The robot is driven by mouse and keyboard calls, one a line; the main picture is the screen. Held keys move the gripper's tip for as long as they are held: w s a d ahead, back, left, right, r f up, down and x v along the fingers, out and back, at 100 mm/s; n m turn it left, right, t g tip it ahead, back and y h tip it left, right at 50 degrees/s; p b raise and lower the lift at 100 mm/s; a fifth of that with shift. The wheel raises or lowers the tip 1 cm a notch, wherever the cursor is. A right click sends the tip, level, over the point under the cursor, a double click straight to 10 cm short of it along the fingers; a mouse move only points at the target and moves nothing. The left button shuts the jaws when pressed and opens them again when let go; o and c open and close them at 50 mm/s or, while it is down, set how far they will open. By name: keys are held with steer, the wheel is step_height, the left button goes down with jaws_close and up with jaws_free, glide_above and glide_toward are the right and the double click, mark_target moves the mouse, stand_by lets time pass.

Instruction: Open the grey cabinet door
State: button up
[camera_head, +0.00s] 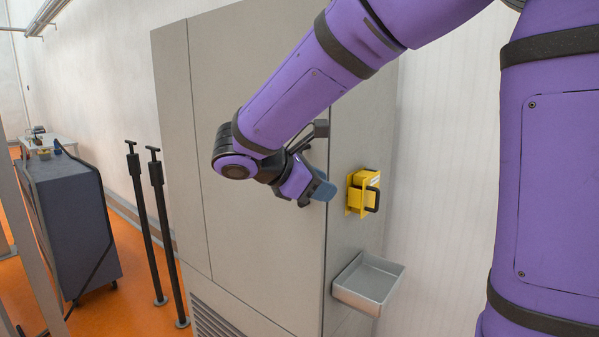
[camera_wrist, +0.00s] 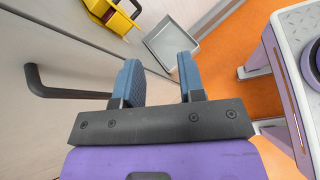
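The grey cabinet (camera_head: 255,225) stands in front of me in the head view, and its wide front door looks shut. A dark bar handle (camera_wrist: 65,92) sticks out from the door at the left of the wrist view. In the head view the handle (camera_head: 320,129) is partly hidden behind my wrist. My gripper (camera_head: 320,190) is in front of the door near its right edge. In the wrist view its two blue fingers (camera_wrist: 160,82) are apart with nothing between them. The handle lies to the left of the fingers, outside them.
A yellow box with a black handle (camera_head: 362,193) is fixed on the cabinet's right side, with a grey metal tray (camera_head: 369,283) below it. Two black posts (camera_head: 160,225) stand on the orange floor left of the cabinet. A dark cabinet (camera_head: 72,225) stands farther left.

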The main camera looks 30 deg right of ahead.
steer(key=w+a+n+t+h, duration=0.4)
steer(key=w+a+n+h, duration=0.15)
steer(key=w+a, duration=0.3)
steer(key=shift+n+y, duration=0.25)
steer(key=x, duration=0.9)
steer(key=shift+w+d+f, duration=0.1)
steer(key=shift+d+f, duration=0.05)
steer(key=shift+d, duration=0.25)
jaws_close()
